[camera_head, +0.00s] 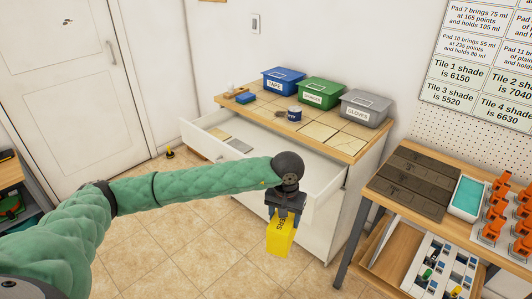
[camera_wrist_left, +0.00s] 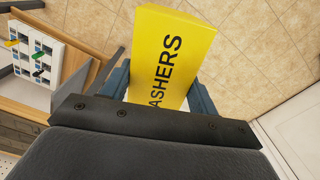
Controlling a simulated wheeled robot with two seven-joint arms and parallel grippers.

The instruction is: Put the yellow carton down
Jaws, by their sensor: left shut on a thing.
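The yellow carton (camera_head: 280,238) hangs below my left gripper (camera_head: 283,214) in the head view, over the tiled floor and in front of the white drawer cabinet. My left gripper is shut on the carton. In the left wrist view the carton (camera_wrist_left: 170,55) shows black lettering that reads "ASHERS", partly covered by the gripper (camera_wrist_left: 155,95). The carton looks clear of the cabinet and of the workbench. My right gripper is not in view.
The white cabinet's drawer (camera_head: 230,137) is open, behind my arm. Its wooden top (camera_head: 350,145) holds blue, green and grey bins and a small tin. A workbench (camera_head: 385,195) with dark pads, a teal tray and orange parts stands at right. Floor (camera_head: 200,240) is open below.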

